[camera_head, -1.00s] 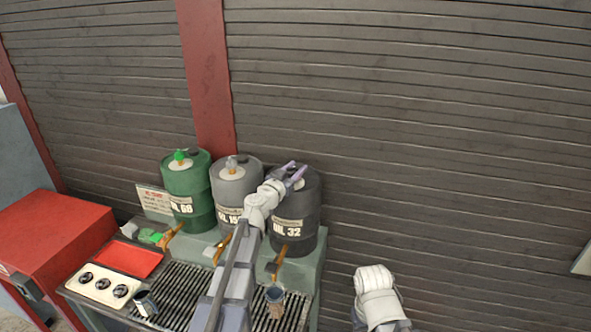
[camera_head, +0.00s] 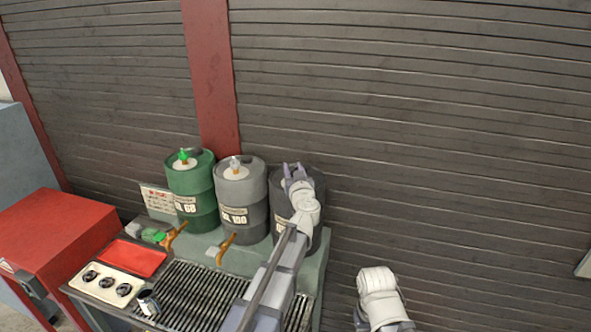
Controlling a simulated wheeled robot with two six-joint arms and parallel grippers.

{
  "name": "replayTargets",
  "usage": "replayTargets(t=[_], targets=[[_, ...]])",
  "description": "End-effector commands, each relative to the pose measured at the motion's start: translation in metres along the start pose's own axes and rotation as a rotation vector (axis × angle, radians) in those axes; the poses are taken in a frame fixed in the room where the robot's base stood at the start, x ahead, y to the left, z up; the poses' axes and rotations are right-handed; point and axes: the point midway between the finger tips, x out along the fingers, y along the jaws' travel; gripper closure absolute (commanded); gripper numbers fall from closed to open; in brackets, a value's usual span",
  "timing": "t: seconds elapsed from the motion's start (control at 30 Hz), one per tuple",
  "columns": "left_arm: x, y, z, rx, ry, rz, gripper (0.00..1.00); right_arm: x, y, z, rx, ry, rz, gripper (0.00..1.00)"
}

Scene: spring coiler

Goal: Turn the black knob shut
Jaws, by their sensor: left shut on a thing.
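The black drum (camera_head: 318,196) stands at the right of a row of three drums, largely covered by my left arm. My left gripper (camera_head: 293,168) is at the top of this drum, its purple fingers pointing away from me. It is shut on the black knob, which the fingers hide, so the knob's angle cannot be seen. My right arm shows at the lower right, but its fingers cannot be made out.
A grey drum (camera_head: 240,192) with a grey knob (camera_head: 235,163) and a green drum (camera_head: 192,189) with a green knob (camera_head: 183,155) stand to the left. A slatted grille (camera_head: 200,290) and a red cabinet (camera_head: 60,240) lie in front. A ribbed wall is behind.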

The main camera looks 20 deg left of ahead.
Motion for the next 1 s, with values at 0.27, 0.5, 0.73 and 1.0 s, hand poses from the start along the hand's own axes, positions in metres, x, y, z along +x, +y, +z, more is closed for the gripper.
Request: replayTargets(t=[0.27,0.5,0.73,1.0], targets=[[0.002,-0.004,0.0,0.001,-0.015,-0.26,1.0,0.0,0.0,0.0,0.0,0.0,0.0,0.5],[0.001,-0.01,0.001,0.001,-0.029,-0.484,1.0,0.0,0.0,0.0,0.0,0.0,0.0,0.5],[-0.003,-0.016,0.001,0.002,-0.04,-0.673,1.0,0.0,0.0,0.0,0.0,0.0,0.0,0.5],[-0.007,-0.02,0.001,0.002,-0.049,-0.826,1.0,0.0,0.0,0.0,0.0,0.0,0.0,0.5]])
